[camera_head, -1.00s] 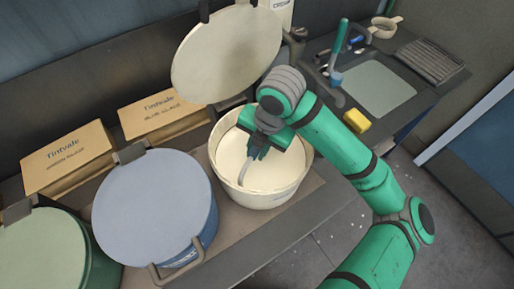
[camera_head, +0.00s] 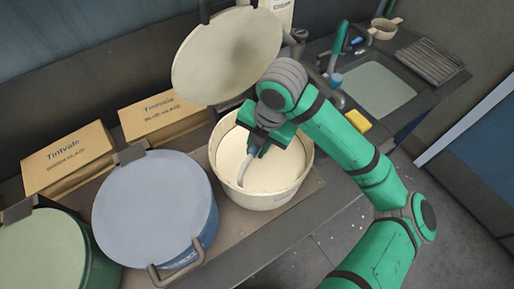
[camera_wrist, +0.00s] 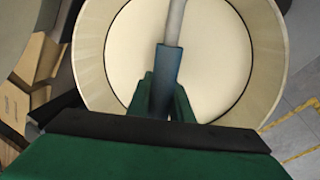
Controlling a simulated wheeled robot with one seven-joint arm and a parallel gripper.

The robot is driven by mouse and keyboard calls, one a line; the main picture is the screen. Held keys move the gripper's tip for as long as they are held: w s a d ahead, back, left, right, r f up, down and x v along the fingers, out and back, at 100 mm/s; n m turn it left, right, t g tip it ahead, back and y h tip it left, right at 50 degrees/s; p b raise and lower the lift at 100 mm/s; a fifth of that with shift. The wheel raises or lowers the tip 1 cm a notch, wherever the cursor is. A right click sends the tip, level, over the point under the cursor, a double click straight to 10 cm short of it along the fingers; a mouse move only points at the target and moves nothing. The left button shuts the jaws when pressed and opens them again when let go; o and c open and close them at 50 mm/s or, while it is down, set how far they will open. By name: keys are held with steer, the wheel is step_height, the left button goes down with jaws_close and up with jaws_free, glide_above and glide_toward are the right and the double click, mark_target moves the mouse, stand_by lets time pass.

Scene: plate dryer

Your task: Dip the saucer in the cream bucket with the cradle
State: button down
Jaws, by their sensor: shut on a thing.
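The cream bucket (camera_head: 265,200) stands open on the counter, pale glaze inside, its lid (camera_head: 225,55) raised behind it. My gripper (camera_head: 262,146) is over the bucket, shut on the blue grip of the cradle (camera_head: 244,170). In the wrist view, my gripper (camera_wrist: 164,92) holds the blue grip of the cradle (camera_wrist: 166,65), and its grey shaft runs on over the glaze. The bucket's wall (camera_wrist: 262,60) rings the glaze there. The cradle's lower end reaches to or into the glaze; I cannot tell how deep. I cannot make out the saucer.
A blue bucket (camera_head: 205,232) with its lid shut stands left of the cream bucket, and a green one (camera_head: 98,262) farther left. Two cardboard boxes (camera_head: 68,157) stand behind them. At the right are a sink (camera_head: 378,88), yellow sponge (camera_head: 358,121) and drying rack (camera_head: 432,62).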

step_height(320, 180, up, 16)
steer(key=shift+f, duration=0.15)
stand_by(2.5)
stand_by(1.7)
